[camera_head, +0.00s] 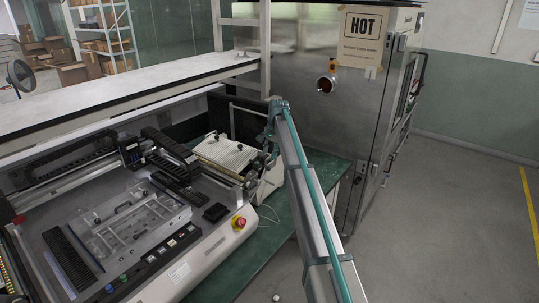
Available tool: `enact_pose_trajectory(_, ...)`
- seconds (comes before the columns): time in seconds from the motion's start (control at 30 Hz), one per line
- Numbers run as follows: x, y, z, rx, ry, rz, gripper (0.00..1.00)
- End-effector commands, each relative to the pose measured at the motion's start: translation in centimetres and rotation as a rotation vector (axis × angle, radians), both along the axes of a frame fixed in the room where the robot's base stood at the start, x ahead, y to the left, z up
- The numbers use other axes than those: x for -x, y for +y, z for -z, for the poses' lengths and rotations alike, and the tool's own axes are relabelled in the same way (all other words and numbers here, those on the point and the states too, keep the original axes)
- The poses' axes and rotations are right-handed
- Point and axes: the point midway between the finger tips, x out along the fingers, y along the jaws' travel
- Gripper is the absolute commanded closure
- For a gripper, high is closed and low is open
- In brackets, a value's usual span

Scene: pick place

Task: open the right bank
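No part is labelled as the right bank, and I cannot tell which part it is. A benchtop machine (205,238) fills the lower left, with a clear-topped fixture (113,238) and a black slotted strip (68,262) on its grey bed. A pale ribbed block (224,153) sits at the machine's right end. My arm reaches up from the bottom, and its far end is just right of the ribbed block, in front of the steel cabinet (300,110). My gripper (270,150) is small and partly hidden there; its fingers cannot be made out.
A green bench top (262,243) lies under the machine. A white shelf (120,84) runs behind. The red stop button (239,222) is at the front corner. Open floor (450,220) lies to the right.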

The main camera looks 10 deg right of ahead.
Motion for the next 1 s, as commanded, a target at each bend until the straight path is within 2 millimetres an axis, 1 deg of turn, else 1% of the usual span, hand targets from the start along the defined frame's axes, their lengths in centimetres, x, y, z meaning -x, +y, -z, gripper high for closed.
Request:
enact_pose_trajectory(0.3, 0.7, -0.8, -5.9, 0.0, -0.003, 0.0, 0.65)
enact_pose_trajectory(0.5, 1.2, -1.2, -9.0, 0.0, -0.003, 0.0, 0.65)
enact_pose_trajectory(0.7, 1.5, -1.5, -10.4, 0.0, -0.001, 0.0, 0.65)
enact_pose_trajectory(1.0, 1.5, -1.5, -10.7, 0.0, -0.001, 0.0, 0.65)
